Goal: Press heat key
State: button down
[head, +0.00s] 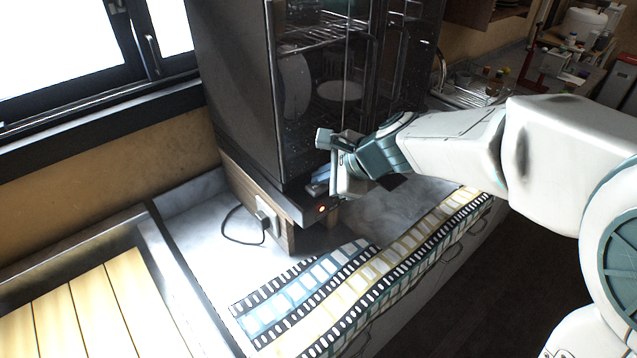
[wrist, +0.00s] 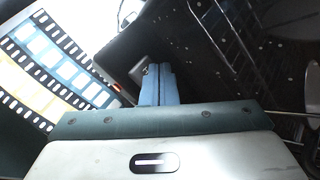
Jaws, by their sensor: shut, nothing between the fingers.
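A dark glass-fronted cabinet (head: 235,85) with wire racks stands on the counter. A small red-orange lit key (head: 322,208) is on its low front edge, near the left corner. In the wrist view a red-orange spot (wrist: 117,88) shows left of my fingers, apart from them. My gripper (head: 318,186) is shut and empty, close in front of the cabinet's lower front, just above the lit key in the head view. In the wrist view the blue fingers (wrist: 158,82) point at the dark front, by a small round dark part (wrist: 146,69). Whether they touch it, I cannot tell. No key label is readable.
A film-strip patterned runner (head: 365,270) lies along the counter's front. A cable and plug (head: 265,217) sit at the cabinet's left side. A yellow slatted board (head: 90,310) is at lower left. A sink rack and jars (head: 490,85) are at back right.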

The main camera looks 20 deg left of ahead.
aim_at(323, 187)
jog(key=shift+f, duration=0.15)
jog(key=shift+r+p, duration=0.55)
jog(key=shift+r, duration=0.2)
notch_tip(323, 187, up, 6)
jog(key=p, duration=0.5)
dwell(1.4)
